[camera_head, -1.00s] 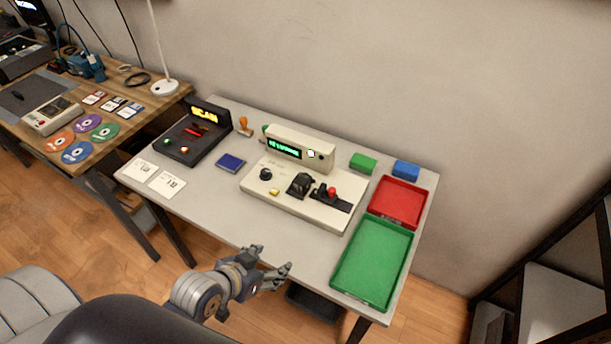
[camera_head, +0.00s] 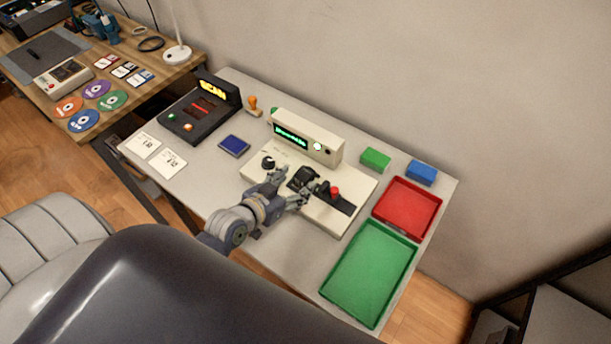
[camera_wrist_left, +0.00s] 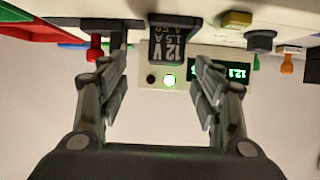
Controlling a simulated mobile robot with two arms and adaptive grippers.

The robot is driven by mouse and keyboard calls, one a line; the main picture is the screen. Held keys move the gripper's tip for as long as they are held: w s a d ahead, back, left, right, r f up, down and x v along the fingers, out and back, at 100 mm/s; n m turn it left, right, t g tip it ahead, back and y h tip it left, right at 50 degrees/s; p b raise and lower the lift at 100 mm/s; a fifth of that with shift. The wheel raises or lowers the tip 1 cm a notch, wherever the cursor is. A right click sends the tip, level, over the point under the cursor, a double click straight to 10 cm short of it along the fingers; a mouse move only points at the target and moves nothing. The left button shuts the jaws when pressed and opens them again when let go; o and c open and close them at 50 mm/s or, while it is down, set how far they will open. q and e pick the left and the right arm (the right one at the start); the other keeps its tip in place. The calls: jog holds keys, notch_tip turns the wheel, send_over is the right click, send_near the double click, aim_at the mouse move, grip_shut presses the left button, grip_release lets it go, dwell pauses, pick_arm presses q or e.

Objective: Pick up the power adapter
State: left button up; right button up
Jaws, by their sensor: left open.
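The power adapter (camera_head: 302,177) is a black block standing on the cream test console (camera_head: 350,205). In the left wrist view, which is upside down, the adapter (camera_wrist_left: 172,42) shows a label reading 12 V and 1.5 A. My left gripper (camera_head: 293,188) is over the front of the console, just in front of the adapter. In the left wrist view its two fingers (camera_wrist_left: 160,78) are spread apart, with the adapter between and beyond their tips. Nothing is held, and I cannot tell whether a finger touches it. My right gripper is not in view.
The console has a black knob (camera_head: 268,163), a red-knobbed lever (camera_head: 335,191) close right of the adapter, and a raised green display (camera_head: 291,136) behind. A red tray (camera_head: 408,207) and a green tray (camera_head: 369,273) lie right. A dark scanner box (camera_head: 200,112) stands left.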

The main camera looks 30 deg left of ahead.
aim_at(303, 174)
pick_arm(q)
jog(key=shift+w+a+f+p, duration=0.1)
jog(key=shift+w+f+p, duration=0.1)
jog(key=shift+w, duration=0.35)
jog(key=shift+w+f+p, duration=0.15)
jog(key=shift+w+p, duration=0.05)
jog(key=shift+w, duration=0.35)
jog(key=x, duration=0.3)
jog(key=shift+a, duration=0.15)
jog(key=shift+f, duration=0.15)
jog(key=shift+c, duration=1.1)
jog(key=c, duration=0.9)
jog(key=shift+c, duration=0.6)
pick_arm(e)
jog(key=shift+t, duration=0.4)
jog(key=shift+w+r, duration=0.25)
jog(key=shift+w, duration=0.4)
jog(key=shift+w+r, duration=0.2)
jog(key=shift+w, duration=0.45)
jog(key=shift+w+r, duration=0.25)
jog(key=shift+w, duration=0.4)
